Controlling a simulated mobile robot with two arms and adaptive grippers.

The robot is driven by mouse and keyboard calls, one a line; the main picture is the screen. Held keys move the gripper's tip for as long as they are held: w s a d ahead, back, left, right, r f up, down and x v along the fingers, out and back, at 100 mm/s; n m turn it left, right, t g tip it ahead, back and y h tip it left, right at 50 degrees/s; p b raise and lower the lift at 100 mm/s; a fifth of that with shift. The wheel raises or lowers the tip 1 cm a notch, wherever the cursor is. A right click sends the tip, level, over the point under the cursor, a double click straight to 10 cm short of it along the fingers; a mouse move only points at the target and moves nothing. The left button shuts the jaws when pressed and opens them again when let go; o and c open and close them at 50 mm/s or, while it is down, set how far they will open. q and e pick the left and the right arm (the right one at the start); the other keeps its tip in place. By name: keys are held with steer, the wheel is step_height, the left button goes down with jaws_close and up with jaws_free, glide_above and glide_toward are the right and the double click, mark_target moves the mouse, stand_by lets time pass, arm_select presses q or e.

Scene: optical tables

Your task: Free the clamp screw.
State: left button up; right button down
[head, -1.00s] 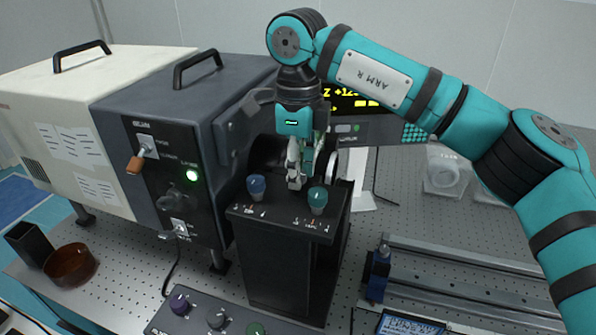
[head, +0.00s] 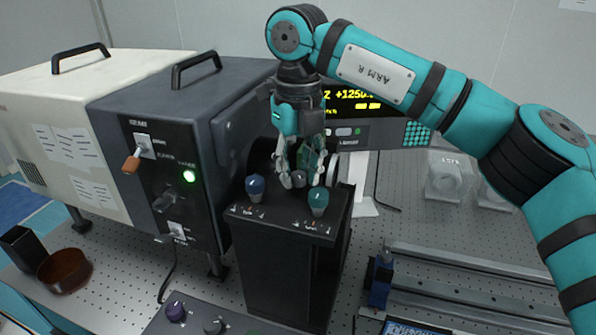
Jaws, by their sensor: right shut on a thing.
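My right gripper (head: 300,172) hangs down in the middle of the head view, just behind the black box (head: 280,265) with a blue knob (head: 256,187) and a teal knob (head: 318,200) on top. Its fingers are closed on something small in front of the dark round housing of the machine. The fingers hide what they hold, so I cannot make out the clamp screw itself. A pale disc edge (head: 332,168) shows just right of the fingers. My left gripper is out of view.
A dark grey machine (head: 160,110) with a lit green lamp stands at left. A yellow-lettered display (head: 352,103) is behind the gripper. Metal rails (head: 460,275) lie at right. A brown bowl (head: 66,270) stands at front left. The perforated table (head: 420,215) is partly clear at right.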

mark_target(298, 174)
steer(key=shift+r+m, duration=0.15)
steer(key=shift+m, duration=0.25)
steer(key=c, duration=1)
jaws_free()
steer(key=shift+c, duration=0.2)
step_height(298, 174, up, 12)
